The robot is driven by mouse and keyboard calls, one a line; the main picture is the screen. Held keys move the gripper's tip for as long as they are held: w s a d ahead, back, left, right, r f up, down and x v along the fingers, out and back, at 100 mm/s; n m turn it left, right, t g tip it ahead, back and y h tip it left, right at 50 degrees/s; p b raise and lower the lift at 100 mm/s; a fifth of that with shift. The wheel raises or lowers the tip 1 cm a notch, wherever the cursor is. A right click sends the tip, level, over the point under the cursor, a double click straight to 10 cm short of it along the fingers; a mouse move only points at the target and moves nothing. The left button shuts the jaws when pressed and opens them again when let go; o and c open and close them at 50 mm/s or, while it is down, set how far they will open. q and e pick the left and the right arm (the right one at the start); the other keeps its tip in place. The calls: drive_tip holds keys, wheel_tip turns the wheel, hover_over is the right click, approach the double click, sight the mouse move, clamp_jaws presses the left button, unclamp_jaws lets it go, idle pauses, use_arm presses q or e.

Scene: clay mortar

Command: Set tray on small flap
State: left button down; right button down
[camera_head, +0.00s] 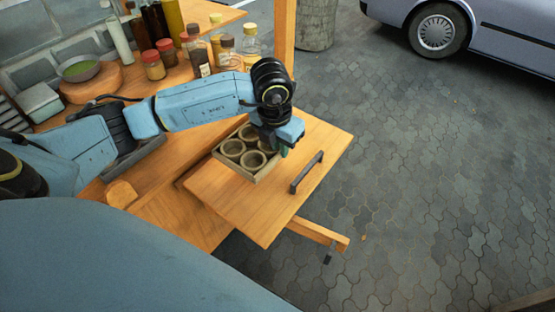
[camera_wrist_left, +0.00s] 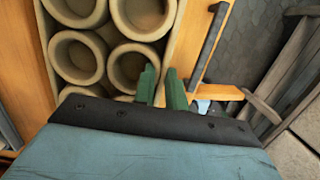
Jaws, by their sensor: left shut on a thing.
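The tray (camera_head: 232,168) is a shallow square-sided tray holding several round clay cups (camera_head: 253,160). It rests on or just above the small wooden flap (camera_head: 245,215), near its inner side; I cannot tell if it fully touches. My left gripper (camera_head: 284,151) is over the tray's right side, fingers pointing down. In the left wrist view its green fingers (camera_wrist_left: 163,87) close around the tray's side wall (camera_wrist_left: 175,45). My right gripper is not in view.
A dark handle (camera_head: 307,172) sits on the flap's outer edge, right of the tray. A wooden support bar (camera_head: 318,233) sticks out below. Jars and bottles (camera_head: 153,65) and a green bowl (camera_head: 80,69) stand behind my left arm. Grey paving lies beyond.

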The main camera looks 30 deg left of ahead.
use_arm(q)
wheel_tip(320, 180, down, 6)
drive_tip(key=shift+r, duration=0.1)
drive_tip(key=shift+b, duration=0.35)
drive_tip(key=c, duration=1.4)
unclamp_jaws()
drive_tip(key=shift+c, duration=0.2)
drive_tip(key=r, duration=0.4)
drive_tip(key=s+r+p, duration=0.1)
drive_tip(key=r, duration=0.7)
drive_tip(key=shift+s, duration=0.35)
